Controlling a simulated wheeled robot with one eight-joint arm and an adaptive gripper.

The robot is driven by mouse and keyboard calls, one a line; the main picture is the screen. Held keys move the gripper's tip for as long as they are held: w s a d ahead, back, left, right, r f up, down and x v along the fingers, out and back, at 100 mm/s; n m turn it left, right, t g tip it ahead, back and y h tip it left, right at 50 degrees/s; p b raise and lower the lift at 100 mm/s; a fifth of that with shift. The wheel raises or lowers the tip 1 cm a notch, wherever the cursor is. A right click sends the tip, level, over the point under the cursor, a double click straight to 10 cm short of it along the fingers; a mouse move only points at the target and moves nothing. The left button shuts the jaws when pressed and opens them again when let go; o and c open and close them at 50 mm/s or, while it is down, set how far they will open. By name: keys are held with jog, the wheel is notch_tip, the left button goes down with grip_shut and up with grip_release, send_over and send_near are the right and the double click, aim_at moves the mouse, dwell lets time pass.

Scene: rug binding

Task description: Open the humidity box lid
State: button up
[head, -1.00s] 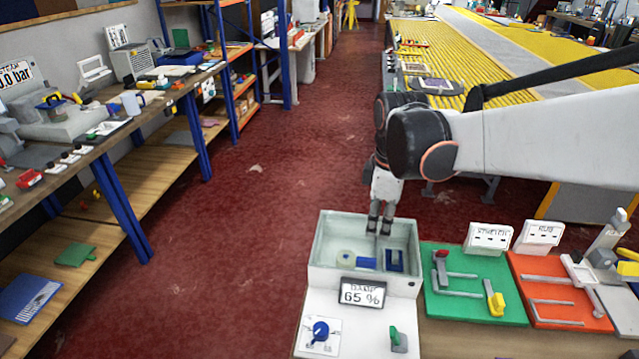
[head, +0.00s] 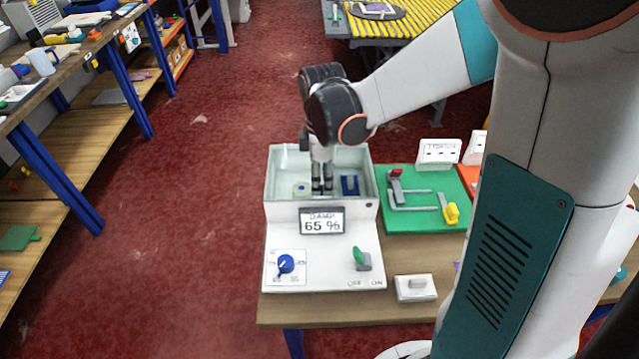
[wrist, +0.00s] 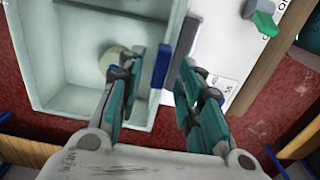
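The humidity box (head: 277,185) is white, with a pale grey-green inside or clear cover; I cannot tell a separate lid surface. Its front display (head: 321,221) reads DAMP 65 %. My gripper (head: 321,190) points down over the front part of the box. In the wrist view my gripper (wrist: 175,64) is open, its fingers apart near the front wall. A blue piece (head: 349,185) and a pale round item (head: 301,189) show within the box outline.
A blue dial (head: 286,263) and a green switch (head: 360,257) sit on the panel before the box. A green board (head: 412,222) with a yellow-handled lever stands close on the right. A shelf bench (head: 70,125) lines the left. Red floor between is clear.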

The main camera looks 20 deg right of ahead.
jog(key=shift+f, duration=0.85)
grip_shut()
